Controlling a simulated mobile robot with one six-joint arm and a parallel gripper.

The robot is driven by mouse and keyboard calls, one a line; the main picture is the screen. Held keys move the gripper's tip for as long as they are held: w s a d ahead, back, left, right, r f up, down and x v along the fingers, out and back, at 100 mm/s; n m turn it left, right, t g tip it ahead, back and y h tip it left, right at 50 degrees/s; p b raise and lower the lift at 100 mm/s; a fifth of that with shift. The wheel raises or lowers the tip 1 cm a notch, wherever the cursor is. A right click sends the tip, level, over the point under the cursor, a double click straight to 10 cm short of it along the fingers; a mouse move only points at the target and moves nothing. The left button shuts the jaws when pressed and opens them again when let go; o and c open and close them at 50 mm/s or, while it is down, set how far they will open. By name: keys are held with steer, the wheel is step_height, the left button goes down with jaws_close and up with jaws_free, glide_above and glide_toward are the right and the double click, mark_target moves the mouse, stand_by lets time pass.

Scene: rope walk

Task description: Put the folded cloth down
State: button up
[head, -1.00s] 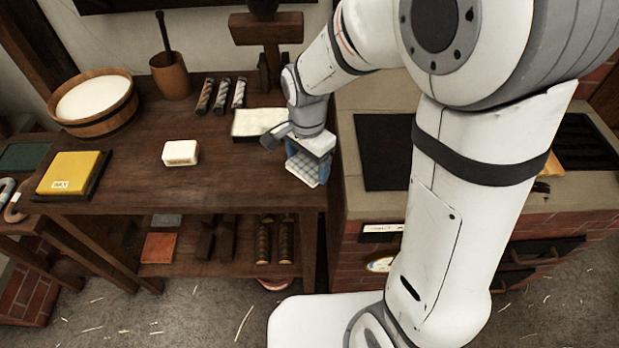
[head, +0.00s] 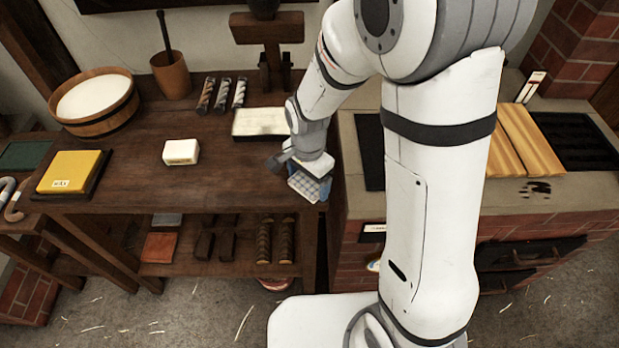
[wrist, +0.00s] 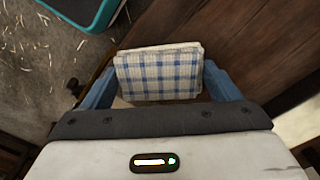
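The folded cloth (wrist: 158,75), white with blue checks, sits between the two blue fingers of my gripper (wrist: 160,72) in the wrist view. The fingers meet its two sides. In the head view the cloth (head: 303,186) shows under my gripper (head: 306,180) at the front right corner of the dark wooden bench (head: 200,190). I cannot tell whether the cloth touches the bench top.
A pale shallow tray (head: 262,122) lies behind my gripper. A white block (head: 181,152) and a yellow wax block (head: 72,172) are to the left. A brick stove (head: 360,215) adjoins on the right. The bench's middle front is clear.

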mark_target(309, 182)
steer(key=shift+o, duration=1.4)
steer(key=shift+r, duration=0.1)
step_height(309, 182, up, 12)
steer(key=s+d+r+n+t, duration=0.1)
steer(key=s+d+r+n, duration=0.2)
steer(key=s+d, duration=0.3)
steer(key=s+d+r+n+t, duration=0.1)
steer(key=s+d+r+n, duration=0.1)
steer(key=s+d+n, duration=0.4)
steer(key=shift+d+r+t, duration=0.4)
steer(key=shift+p, duration=0.3)
steer(key=shift+c, duration=0.6)
